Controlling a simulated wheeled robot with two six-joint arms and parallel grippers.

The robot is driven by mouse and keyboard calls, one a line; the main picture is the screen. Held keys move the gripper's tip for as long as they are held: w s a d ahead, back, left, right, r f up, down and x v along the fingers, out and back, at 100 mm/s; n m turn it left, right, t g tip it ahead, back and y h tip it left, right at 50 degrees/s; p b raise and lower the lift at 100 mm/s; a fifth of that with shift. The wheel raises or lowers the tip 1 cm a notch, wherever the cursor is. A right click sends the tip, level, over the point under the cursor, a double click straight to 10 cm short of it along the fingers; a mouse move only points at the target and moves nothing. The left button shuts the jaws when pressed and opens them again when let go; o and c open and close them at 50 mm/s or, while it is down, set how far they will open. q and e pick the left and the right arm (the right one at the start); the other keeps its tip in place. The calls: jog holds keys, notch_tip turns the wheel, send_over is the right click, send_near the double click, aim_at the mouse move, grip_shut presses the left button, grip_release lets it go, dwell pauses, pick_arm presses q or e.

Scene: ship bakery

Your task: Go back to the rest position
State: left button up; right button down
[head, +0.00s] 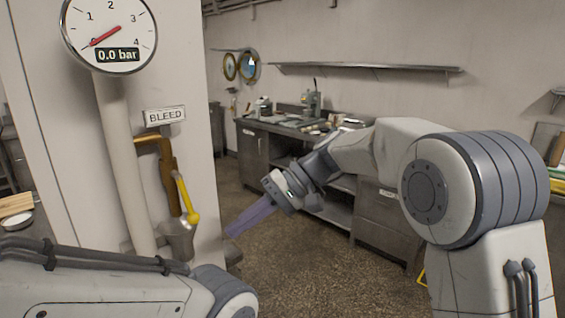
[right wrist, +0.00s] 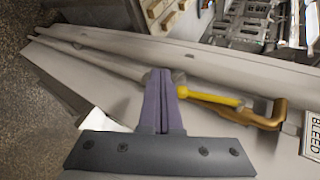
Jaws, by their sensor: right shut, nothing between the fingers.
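My right gripper (head: 232,232) is shut and empty, its purple fingers pressed together, in front of the white panel's right edge. In the right wrist view the shut fingers (right wrist: 160,75) point toward the pipework, beside the yellow lever. The yellow-handled lever (head: 186,198) hangs beside a copper-brown pipe (head: 169,180) below the BLEED sign (head: 164,116). The lever also shows in the right wrist view (right wrist: 215,98). The round gauge (head: 108,35) above reads 0.0 bar. My left arm crosses the lower left of the head view, and its gripper is out of view.
A metal cup-like fitting (head: 178,240) sits under the lever. A steel counter (head: 290,125) with clutter stands at the back, with drawers (head: 385,205) on the right. The speckled floor (head: 310,262) between is clear. A wall shelf (head: 365,67) runs above.

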jog(key=s+d+f+n+t+h, duration=0.1)
jog(key=s+d+f+h, duration=0.3)
jog(key=s, duration=0.8)
jog(key=s+d+f+n+t+h, duration=0.2)
jog(key=s+d+f+h, duration=0.3)
jog(key=s+d+f, duration=0.4)
jog(key=s+f+n, duration=0.1)
jog(key=s, duration=0.2)
jog(key=shift+d+f+t+h, duration=0.2)
jog(key=shift+d+t+h, duration=0.05)
jog(key=shift+t+h, duration=0.05)
dwell(1.0)
